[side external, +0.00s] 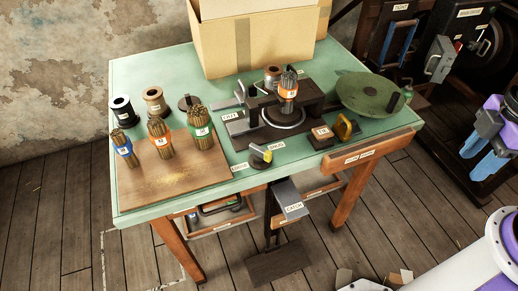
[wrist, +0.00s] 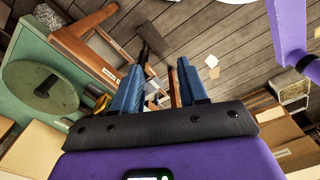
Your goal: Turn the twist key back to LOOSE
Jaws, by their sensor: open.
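My gripper (side external: 470,167) is open and empty at the right edge of the side view, well away from the table. In the wrist view its blue fingers (wrist: 159,64) are spread over the floor. I cannot make out the key in the wrist view.
A press frame (side external: 268,118) with an orange-banded bundle stands behind the key. A yellow piece (side external: 343,127) and a green disc (side external: 366,93) sit to its right. More bundles stand on a wooden board (side external: 170,182) at left. A cardboard box (side external: 250,40) stands at the back.

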